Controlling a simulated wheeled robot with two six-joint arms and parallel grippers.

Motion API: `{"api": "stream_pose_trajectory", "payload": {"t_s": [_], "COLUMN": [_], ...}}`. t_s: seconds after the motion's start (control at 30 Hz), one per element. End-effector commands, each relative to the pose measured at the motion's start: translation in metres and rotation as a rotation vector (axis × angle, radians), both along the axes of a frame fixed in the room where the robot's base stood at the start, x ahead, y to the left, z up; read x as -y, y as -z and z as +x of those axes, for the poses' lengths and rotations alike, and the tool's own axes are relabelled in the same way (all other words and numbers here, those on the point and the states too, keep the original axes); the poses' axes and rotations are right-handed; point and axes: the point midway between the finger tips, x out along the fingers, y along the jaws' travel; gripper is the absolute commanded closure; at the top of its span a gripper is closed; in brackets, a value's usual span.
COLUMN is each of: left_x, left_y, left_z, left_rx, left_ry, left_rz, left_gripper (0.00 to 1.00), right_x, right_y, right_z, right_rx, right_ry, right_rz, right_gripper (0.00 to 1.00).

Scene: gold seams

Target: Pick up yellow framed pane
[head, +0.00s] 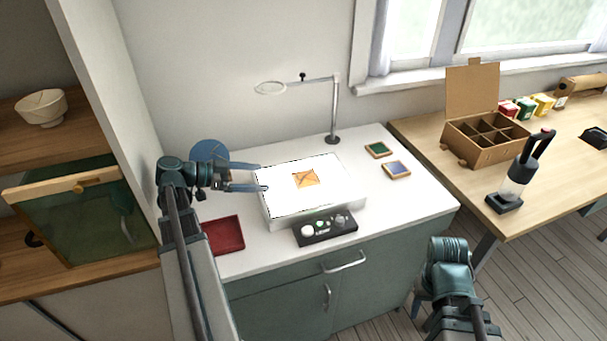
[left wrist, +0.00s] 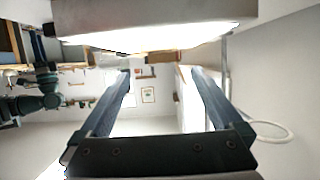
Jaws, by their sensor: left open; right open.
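The yellow framed pane (head: 306,179) lies on the bright top of the white light box (head: 269,203). My left gripper (head: 264,179) is open and empty, its two fingers pointing right toward the pane from the light box's left edge. The pane is a short way beyond the fingertips.
A green pane (head: 378,149) and a blue pane (head: 397,169) lie right of the light box. A lamp-like magnifier arm (head: 335,105) stands behind it. A divided cardboard box (head: 484,150) stands on the wooden table.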

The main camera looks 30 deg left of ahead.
Motion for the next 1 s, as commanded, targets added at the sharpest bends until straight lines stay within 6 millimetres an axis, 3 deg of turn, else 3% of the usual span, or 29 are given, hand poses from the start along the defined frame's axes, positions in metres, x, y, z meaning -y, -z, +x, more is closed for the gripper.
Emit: {"api": "stream_pose_trajectory", "payload": {"t_s": [0.17,0.6,1.0], "left_x": [0.005,0.049,0.057], "left_y": [0.004,0.028,0.03], "left_z": [0.005,0.056,0.066], "left_rx": [0.0,-0.001,0.0], "left_ry": [0.003,0.003,0.001], "left_rz": [0.0,-0.001,0.0], "left_gripper": [0.0,0.0,0.0], "right_x": [0.0,0.0,0.0], "right_y": [0.004,0.028,0.03], "right_z": [0.0,0.0,0.0], "right_rx": [0.0,0.0,0.0], "right_ry": [0.0,0.0,0.0], "right_rz": [0.0,0.0,0.0], "right_gripper": [0.5,0.5,0.5]}}
